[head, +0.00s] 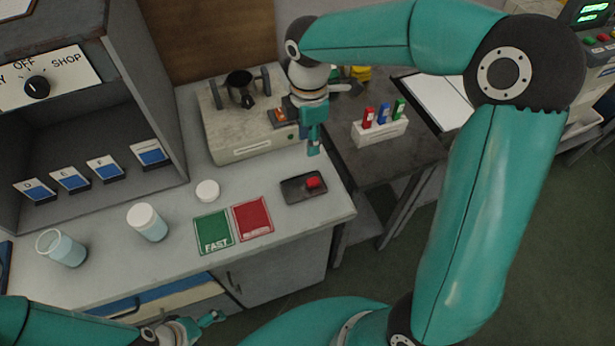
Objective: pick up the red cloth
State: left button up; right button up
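A small red piece (314,182) lies on a dark, flat tray (292,192) near the right end of the grey counter. It is too small to tell whether it is cloth. My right gripper (314,150) points down just above and behind the tray, apart from the red piece. Its fingers overlap in this view, so their opening is unclear. My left gripper (212,319) is low at the bottom edge, in front of the counter and far from the tray. Its finger opening is also unclear.
A green panel marked FAST (214,232) and a red panel (253,218) lie left of the tray. A white-lidded jar (147,222), an open glass (61,248) and a white lid (207,190) stand further left. A beige machine (240,135) is behind; a marker holder (380,130) is right.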

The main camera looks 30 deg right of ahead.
send_over(314, 180)
jog(key=f, duration=0.9)
jog(key=shift+a+f, duration=0.2)
jog(key=shift+f, duration=0.1)
jog(key=shift+d+f+p, duration=0.15)
jog(key=shift+f+p, duration=0.25)
jog(key=shift+f, duration=2.5)
jog(key=c, duration=0.5)
